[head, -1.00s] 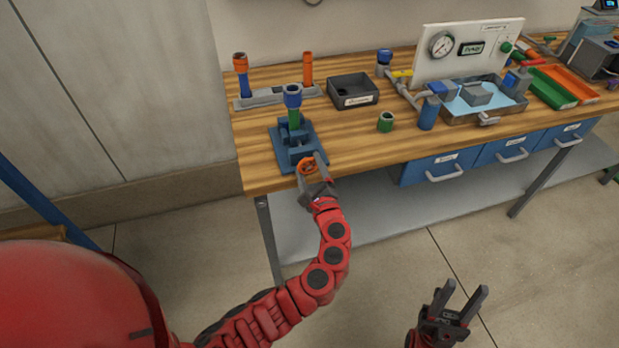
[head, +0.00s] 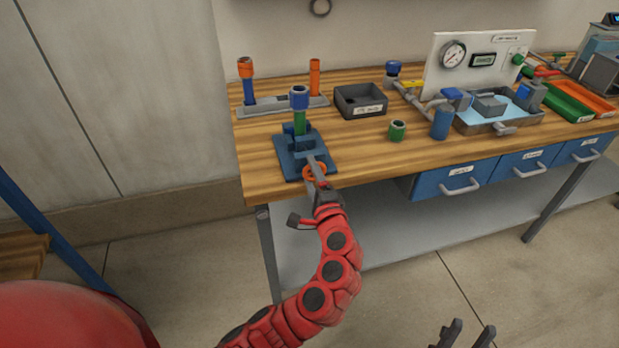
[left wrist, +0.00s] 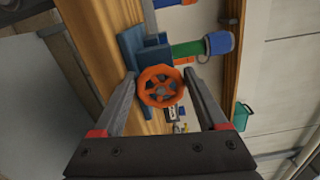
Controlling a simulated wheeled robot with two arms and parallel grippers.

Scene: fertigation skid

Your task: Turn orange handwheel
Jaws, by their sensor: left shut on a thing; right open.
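The orange handwheel (head: 309,172) is on the front of a blue vise (head: 290,160) near the table's front left edge. My left gripper (head: 318,178) is shut on the handwheel's rim. In the left wrist view the spoked wheel (left wrist: 160,87) sits between the two fingertips, one at each side. A green and blue upright piece (head: 300,112) stands in the vise; it lies sideways in the left wrist view (left wrist: 205,46). My right gripper (head: 471,334) is open and empty at the bottom edge of the head view, partly cut off, away from the table.
Behind the vise is a grey stand (head: 283,106) with upright pieces. A dark box (head: 361,101), a green cup (head: 397,131) and a blue cylinder (head: 441,124) stand to the right. Farther right are a gauge panel (head: 476,66) and a water tray (head: 528,118). Blue drawers (head: 460,180) hang below.

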